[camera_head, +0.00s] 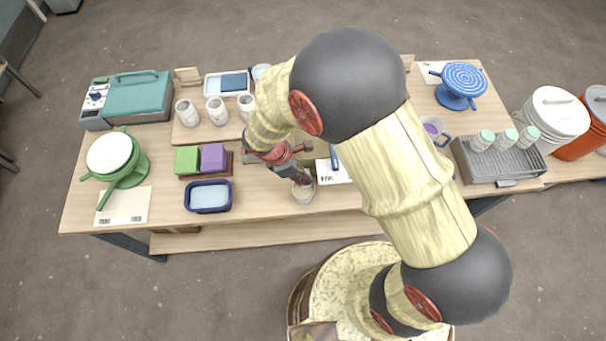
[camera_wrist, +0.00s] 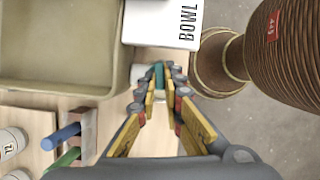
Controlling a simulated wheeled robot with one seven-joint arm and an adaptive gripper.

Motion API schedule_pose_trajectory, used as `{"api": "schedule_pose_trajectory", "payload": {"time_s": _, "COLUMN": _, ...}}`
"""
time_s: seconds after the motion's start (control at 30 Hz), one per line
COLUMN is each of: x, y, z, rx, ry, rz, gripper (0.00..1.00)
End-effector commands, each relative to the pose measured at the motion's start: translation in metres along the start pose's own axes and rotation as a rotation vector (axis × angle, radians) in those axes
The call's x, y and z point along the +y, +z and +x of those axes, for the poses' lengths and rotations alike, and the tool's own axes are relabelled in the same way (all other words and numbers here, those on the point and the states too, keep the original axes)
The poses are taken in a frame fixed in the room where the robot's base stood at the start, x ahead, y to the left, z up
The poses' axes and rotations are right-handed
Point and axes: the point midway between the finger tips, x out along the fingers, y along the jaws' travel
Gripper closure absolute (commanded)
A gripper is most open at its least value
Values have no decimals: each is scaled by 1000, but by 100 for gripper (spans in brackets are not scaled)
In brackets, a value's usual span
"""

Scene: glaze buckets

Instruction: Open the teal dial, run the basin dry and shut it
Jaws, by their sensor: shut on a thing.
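The basin (camera_wrist: 60,45) is a beige, square-cornered tub at the upper left of the wrist view. It looks empty from this angle, but I cannot be sure. In the head view my arm hides most or all of it. The teal dial (camera_wrist: 158,74) shows as a small teal piece between my fingertips, beside the basin's corner. My gripper (camera_wrist: 158,84) is shut on it; it also shows in the head view (camera_head: 301,176), pointing down near the table's front edge. How far the dial is turned is hidden.
A white card marked BOWL (camera_wrist: 160,22) lies beside the gripper. White jars (camera_head: 216,111), purple and green blocks (camera_head: 212,157) and a blue tray (camera_head: 208,197) stand to the left. A grey rack (camera_head: 500,160) stands at the right. The front edge left of the cup is clear.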

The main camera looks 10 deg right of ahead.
Motion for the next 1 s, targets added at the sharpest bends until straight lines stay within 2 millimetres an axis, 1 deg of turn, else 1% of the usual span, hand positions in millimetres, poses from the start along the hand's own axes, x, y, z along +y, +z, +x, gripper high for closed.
{"api": "schedule_pose_trajectory", "payload": {"time_s": 0.23, "x": 2, "y": 1, "z": -1, "rx": 0, "ry": -56, "rz": 135, "gripper": 100}}
{"api": "schedule_pose_trajectory", "payload": {"time_s": 0.47, "x": 2, "y": 0, "z": 0, "rx": 1, "ry": -58, "rz": 143, "gripper": 100}}
{"api": "schedule_pose_trajectory", "payload": {"time_s": 0.5, "x": 2, "y": 0, "z": 0, "rx": 1, "ry": -58, "rz": 143, "gripper": 90}}
{"api": "schedule_pose_trajectory", "payload": {"time_s": 0.8, "x": 2, "y": 0, "z": 0, "rx": 0, "ry": -58, "rz": 142, "gripper": 73}}
{"api": "schedule_pose_trajectory", "payload": {"time_s": 1.0, "x": 2, "y": 0, "z": 0, "rx": 0, "ry": -58, "rz": 141, "gripper": 73}}
